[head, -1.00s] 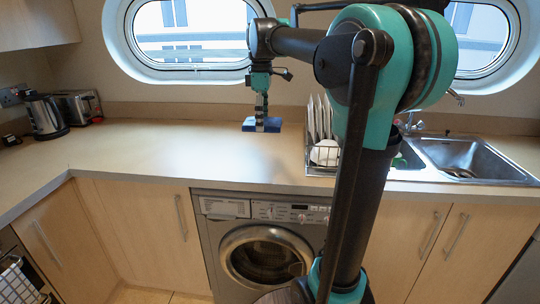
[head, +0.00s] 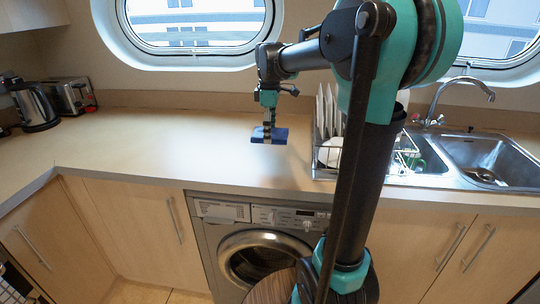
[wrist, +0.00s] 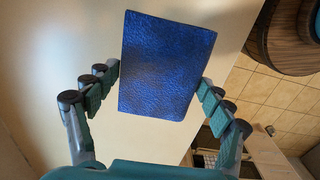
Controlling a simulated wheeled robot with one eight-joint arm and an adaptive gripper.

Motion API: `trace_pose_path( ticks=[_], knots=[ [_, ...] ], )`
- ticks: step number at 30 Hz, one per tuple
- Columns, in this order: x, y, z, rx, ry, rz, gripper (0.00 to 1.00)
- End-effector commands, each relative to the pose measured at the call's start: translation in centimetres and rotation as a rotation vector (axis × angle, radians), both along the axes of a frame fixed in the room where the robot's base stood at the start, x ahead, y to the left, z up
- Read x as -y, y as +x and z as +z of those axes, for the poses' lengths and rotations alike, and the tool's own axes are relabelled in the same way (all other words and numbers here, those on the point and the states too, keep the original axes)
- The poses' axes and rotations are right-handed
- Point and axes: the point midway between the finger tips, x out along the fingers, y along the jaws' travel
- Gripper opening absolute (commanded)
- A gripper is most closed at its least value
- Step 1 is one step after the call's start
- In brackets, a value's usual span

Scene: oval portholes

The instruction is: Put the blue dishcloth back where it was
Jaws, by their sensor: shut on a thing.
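The blue dishcloth (head: 281,136) is a small flat dark-blue rectangle. In the head view it hangs at my gripper (head: 268,128), over the worktop (head: 170,140) left of the dish rack. In the wrist view the blue dishcloth (wrist: 165,65) lies between the two fingers of my gripper (wrist: 160,82), which press on its left and right edges. The gap between the cloth and the worktop cannot be judged exactly.
A dish rack (head: 322,172) with white plates stands right of my gripper, partly behind my arm. The sink (head: 490,160) and tap (head: 440,98) are farther right. A kettle (head: 34,105) and a toaster (head: 70,97) stand at the far left. The worktop between is clear.

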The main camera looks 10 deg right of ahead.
Motion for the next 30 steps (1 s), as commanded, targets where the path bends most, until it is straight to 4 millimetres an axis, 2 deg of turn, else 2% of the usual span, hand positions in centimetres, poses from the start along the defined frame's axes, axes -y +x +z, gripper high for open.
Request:
trace_pose_path(
  ticks=[3,6,13,19,30],
  knots=[
    [0.0,0.0,-2.8,0.0,0.0,0.0,0.39],
    [0.0,0.0,-4.5,0.0,0.0,0.0,0.39],
    [0.0,0.0,-6.3,0.0,0.0,0.0,0.39],
    [0.0,0.0,-8.9,0.0,0.0,0.0,0.39],
    [0.0,0.0,-9.5,0.0,0.0,0.0,0.39]
  ],
)
